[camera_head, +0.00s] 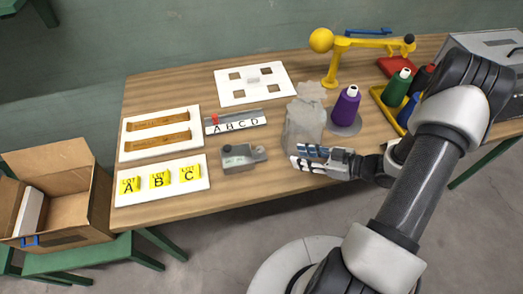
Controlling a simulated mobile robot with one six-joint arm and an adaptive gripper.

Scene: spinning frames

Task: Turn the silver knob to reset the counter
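The counter is a small grey box (239,159) near the table's front edge. A small silver knob (260,153) shows at its right end, and a rounded bump shows on its top left. The counter's digits are too small to read. My gripper (297,156) comes in from the right, its fingers pointing left toward the knob. Its two fingers are apart with nothing seen between them. A gap of table lies between the fingertips and the knob, so they do not touch.
A translucent grey bag (303,124) stands just behind my gripper. A purple thread cone (346,105) is to its right. A lettered A–D rail (235,124) lies behind the counter, and a board with lot cards (200,183) lies left. An open cardboard box (75,205) stands beyond the table's left end.

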